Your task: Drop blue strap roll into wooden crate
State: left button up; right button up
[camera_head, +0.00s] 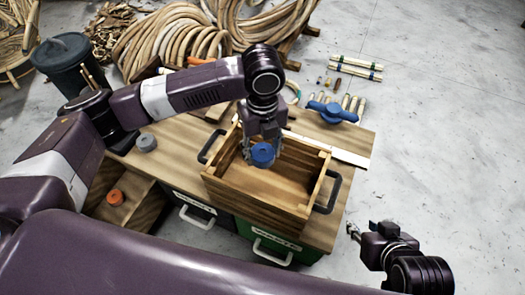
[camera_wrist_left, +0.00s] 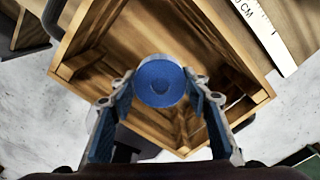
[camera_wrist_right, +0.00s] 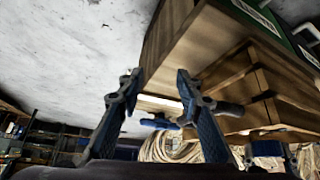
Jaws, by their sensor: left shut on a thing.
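The blue strap roll (camera_head: 262,154) is held by my left gripper (camera_head: 262,146) over the inside of the wooden crate (camera_head: 255,204). In the left wrist view the roll (camera_wrist_left: 159,80) sits between the two fingers (camera_wrist_left: 160,100), with the crate (camera_wrist_left: 235,50) behind it. The crate stands on the workbench and has dark handles on its sides. My right gripper (camera_head: 366,228) is off the bench's right side, low in the view. In the right wrist view its fingers (camera_wrist_right: 158,92) are apart with nothing between them.
A grey roll (camera_head: 146,142) lies on the bench, and an orange roll (camera_head: 115,197) sits in a lower shelf. A blue clamp-like tool (camera_head: 333,112) and short rattan pieces lie behind the crate. Rattan coils (camera_head: 165,40) and a dark bin (camera_head: 66,60) stand beyond.

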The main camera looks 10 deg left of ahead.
aim_at(262, 152)
pick_arm(q)
jog(key=shift+f+b, duration=0.3)
pick_arm(e)
jog(key=shift+w+a+r+t, duration=0.15)
jog(key=shift+w+r+t, duration=0.05)
jog(key=shift+w, duration=0.3)
jog(key=shift+w+a+r+t, duration=0.2)
jog(key=shift+w, duration=0.25)
jog(key=shift+w+a+r+t, duration=0.15)
jog(key=shift+w+r+t, duration=0.05)
jog(key=shift+w, duration=0.3)
pick_arm(q)
jog(key=o, duration=1.2)
notch_tip(262, 152, up, 12)
